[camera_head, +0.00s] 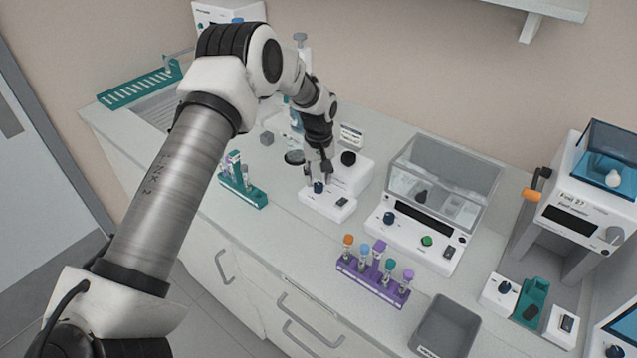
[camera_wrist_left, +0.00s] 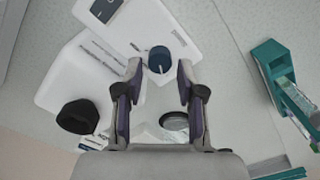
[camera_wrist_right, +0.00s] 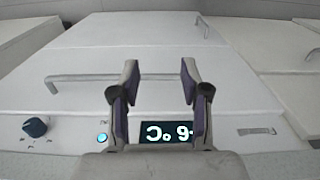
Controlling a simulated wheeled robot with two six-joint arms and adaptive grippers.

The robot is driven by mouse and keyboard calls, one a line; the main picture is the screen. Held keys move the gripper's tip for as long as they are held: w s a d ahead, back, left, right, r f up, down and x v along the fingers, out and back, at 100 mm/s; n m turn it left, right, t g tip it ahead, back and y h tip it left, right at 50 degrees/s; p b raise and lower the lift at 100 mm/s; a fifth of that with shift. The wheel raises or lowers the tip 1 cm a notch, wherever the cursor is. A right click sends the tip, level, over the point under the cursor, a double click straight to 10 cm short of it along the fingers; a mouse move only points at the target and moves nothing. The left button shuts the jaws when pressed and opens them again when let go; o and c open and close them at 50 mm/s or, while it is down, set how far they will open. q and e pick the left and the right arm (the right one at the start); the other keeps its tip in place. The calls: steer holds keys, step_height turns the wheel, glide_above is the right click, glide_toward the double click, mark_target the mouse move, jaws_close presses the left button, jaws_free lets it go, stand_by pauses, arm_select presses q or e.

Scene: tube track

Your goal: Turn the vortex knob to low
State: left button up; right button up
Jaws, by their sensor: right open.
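The vortex mixer (camera_head: 340,178) is a white unit with a black cup (camera_head: 349,158) on top, on the counter in the head view. Its dark blue knob (camera_head: 318,187) sits on the low front part and shows in the left wrist view (camera_wrist_left: 160,60) with a white pointer line. My left gripper (camera_head: 321,174) is above the knob. In the left wrist view my left gripper (camera_wrist_left: 159,68) is open, with the knob between its fingertips and gaps on both sides. My right gripper (camera_wrist_right: 160,65) is open and empty, facing white cabinet fronts.
A teal tube rack (camera_head: 243,190) stands left of the mixer. A lidded device (camera_head: 430,215) and a purple tube rack (camera_head: 372,281) stand to the right, with a grey bin (camera_head: 445,325) nearer the front. The right wrist view shows a lit display (camera_wrist_right: 167,132) and a knob (camera_wrist_right: 36,127).

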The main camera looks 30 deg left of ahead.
mark_target(319, 185)
arm_select(q)
step_height(319, 185, up, 9)
steer(key=shift+r, duration=0.15)
stand_by(0.4)
